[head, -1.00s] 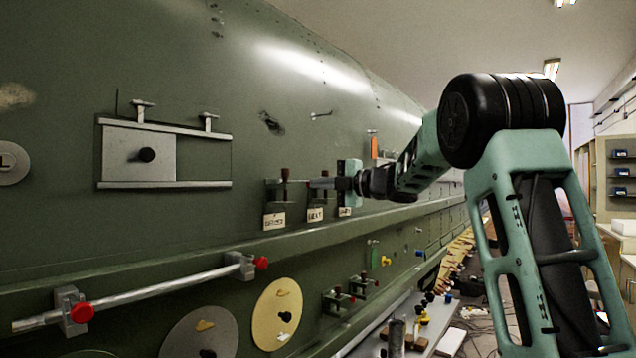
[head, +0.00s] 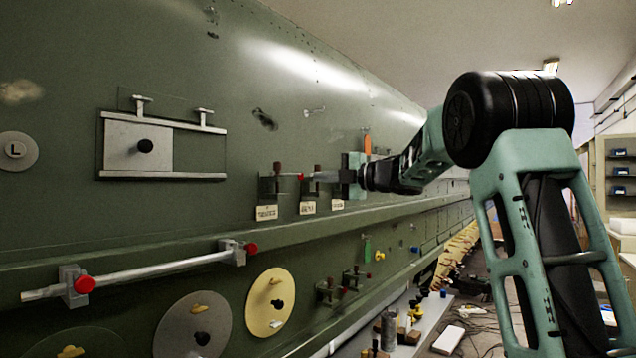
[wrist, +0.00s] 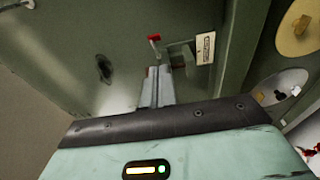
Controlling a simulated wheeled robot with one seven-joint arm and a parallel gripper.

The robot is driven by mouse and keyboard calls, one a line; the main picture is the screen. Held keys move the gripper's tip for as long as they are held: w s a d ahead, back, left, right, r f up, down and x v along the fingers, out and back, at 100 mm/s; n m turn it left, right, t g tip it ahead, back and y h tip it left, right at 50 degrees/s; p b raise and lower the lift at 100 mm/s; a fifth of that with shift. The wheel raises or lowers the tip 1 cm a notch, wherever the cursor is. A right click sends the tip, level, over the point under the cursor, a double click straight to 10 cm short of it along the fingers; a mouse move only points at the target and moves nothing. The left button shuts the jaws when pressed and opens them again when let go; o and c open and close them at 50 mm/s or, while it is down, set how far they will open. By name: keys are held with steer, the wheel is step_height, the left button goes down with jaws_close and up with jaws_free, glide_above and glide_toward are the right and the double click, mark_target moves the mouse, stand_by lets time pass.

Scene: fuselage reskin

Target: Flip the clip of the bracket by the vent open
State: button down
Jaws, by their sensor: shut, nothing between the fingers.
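Several small dark brackets stand in a row on the green fuselage wall, each above a white label. The leftmost bracket (head: 267,188) has a dark red upright handle. A small red tip (head: 300,177) shows between it and the second bracket (head: 317,190). My gripper (head: 318,176) is shut and empty, in front of the second bracket and partly hiding it. In the wrist view its fingers (wrist: 155,88) lie together, pointing at a bracket (wrist: 182,56) with a red-ended lever (wrist: 154,38) and a label (wrist: 205,48). Whether the fingertips touch it, I cannot tell.
A framed sliding panel (head: 138,148) with a black knob is at the left. Below runs a ledge, a grey rod (head: 160,268) with red knobs, and round covers (head: 270,302). A bench (head: 425,322) with loose parts stands low at the right.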

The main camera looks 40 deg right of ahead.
steer(key=s+d+b, duration=0.2)
steer(key=s+d, duration=0.2)
steer(key=d, duration=0.2)
steer(key=shift+s+r+b, duration=0.15)
steer(key=shift+s+b, duration=0.15)
steer(key=shift+b, duration=0.1)
